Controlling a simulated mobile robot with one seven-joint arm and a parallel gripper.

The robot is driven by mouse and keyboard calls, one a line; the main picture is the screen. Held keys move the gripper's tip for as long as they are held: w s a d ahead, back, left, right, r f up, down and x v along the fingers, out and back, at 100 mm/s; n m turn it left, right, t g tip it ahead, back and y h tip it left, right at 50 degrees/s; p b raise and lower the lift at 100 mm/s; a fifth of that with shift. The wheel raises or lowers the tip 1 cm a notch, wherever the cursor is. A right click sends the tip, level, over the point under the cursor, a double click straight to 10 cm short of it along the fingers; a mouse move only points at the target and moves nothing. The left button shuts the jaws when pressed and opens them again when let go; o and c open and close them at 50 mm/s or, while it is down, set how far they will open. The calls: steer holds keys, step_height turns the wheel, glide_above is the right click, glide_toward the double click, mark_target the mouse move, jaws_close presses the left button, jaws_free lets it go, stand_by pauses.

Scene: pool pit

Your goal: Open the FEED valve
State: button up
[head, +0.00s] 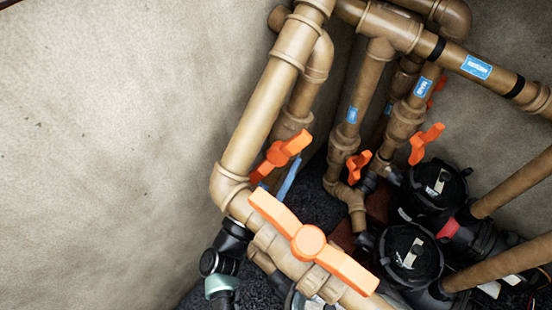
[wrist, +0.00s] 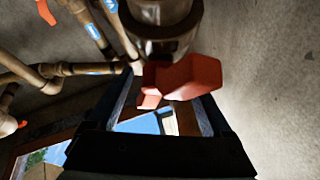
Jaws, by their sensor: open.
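In the wrist view the two dark fingers of my gripper (wrist: 166,97) are apart, on either side of an orange-red valve handle (wrist: 185,78). The handle sits below a valve body on a brown pipe (wrist: 160,12). Contact with the fingers cannot be told. In the head view an orange handle (head: 281,155) has two blue strips just below it, which look like my finger edges. My gripper is otherwise mostly hidden there behind the front pipe. No FEED label is readable, so I cannot tell which valve is FEED.
A large orange handle (head: 308,242) lies along the front pipe (head: 262,115). Smaller orange handles (head: 426,143) and (head: 358,166) show farther right. Black pump lids (head: 411,254) and more pipes crowd the right. A bare beige wall (head: 100,150) fills the left.

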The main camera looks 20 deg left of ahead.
steer(key=shift+w+r, duration=0.1)
steer(key=shift+w, duration=0.05)
steer(key=shift+c, duration=0.3)
jaws_close()
